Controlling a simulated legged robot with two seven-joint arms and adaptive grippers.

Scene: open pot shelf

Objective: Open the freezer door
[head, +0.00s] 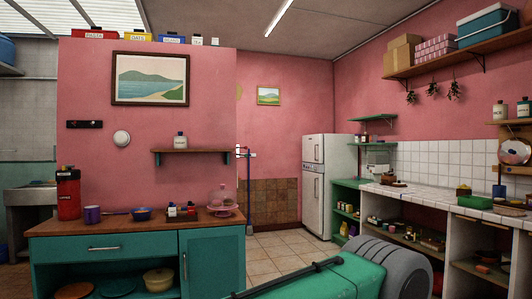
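A white two-door fridge (343,165) stands at the back of the room, against the pink wall. Its small upper door (312,149), which looks like the freezer door, appears shut. The taller lower door (312,205) also appears shut. Handles show on the fronts, too small to make out well. Neither of my grippers is in view.
A large green and grey object (335,283) with a black rod fills the bottom centre; I cannot tell what it is. A teal cabinet (212,265) stands left, a tiled counter (440,200) right. Tiled floor (275,252) shows clear between cabinet and fridge.

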